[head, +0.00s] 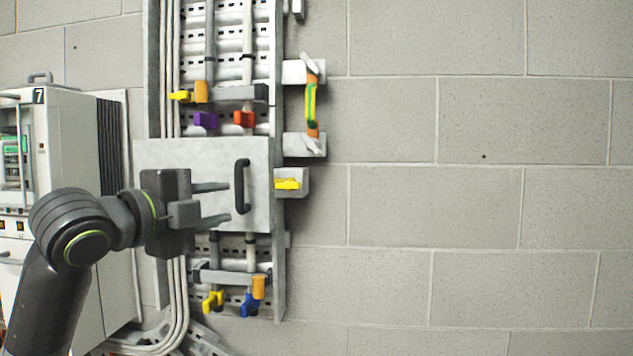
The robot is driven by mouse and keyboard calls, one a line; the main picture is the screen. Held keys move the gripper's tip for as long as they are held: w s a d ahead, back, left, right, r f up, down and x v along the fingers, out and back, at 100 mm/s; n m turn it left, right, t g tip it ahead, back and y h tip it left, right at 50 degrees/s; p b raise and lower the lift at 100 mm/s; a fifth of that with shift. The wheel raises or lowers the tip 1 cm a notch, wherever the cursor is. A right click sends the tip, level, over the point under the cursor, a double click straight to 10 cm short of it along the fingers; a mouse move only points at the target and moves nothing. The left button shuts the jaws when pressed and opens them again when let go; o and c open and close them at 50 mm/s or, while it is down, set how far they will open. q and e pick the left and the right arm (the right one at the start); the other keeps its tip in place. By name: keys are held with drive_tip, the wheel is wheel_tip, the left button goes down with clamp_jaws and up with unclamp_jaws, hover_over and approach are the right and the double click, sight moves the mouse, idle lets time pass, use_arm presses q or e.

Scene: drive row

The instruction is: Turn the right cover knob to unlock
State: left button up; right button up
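The grey cover (205,153) is a flat plate on the wall rack, with a black upright handle (241,187) on it. The right cover knob (287,184) is yellow, lies level, and sits on a grey block just past the cover's right edge. My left gripper (220,203) is in front of the cover with its fingers apart, pointing right at the handle. No thing shows between the fingers. It appears to be left of the handle and well left of the knob; its depth is hard to tell. My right gripper is not in view.
Yellow, purple and red valve handles (205,119) sit above the cover; yellow and blue ones (251,304) sit below. A yellow-green and orange bar (311,105) is on brackets at upper right. A grey cabinet (75,140) stands left. The block wall (470,200) at right is bare.

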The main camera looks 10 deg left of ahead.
use_arm(q)
drive_tip(key=r, duration=0.1)
drive_tip(key=p, duration=0.8)
approach(285, 187)
drive_tip(key=x, duration=0.8)
drive_tip(key=shift+w+d+r, duration=0.1)
drive_tip(key=shift+w+r, duration=0.1)
drive_tip(key=shift+w, duration=0.1)
drive_tip(key=shift+w+d+f+m, duration=0.1)
drive_tip(key=shift+w+d+m, duration=0.05)
drive_tip(key=shift+w+m, duration=0.2)
clamp_jaws()
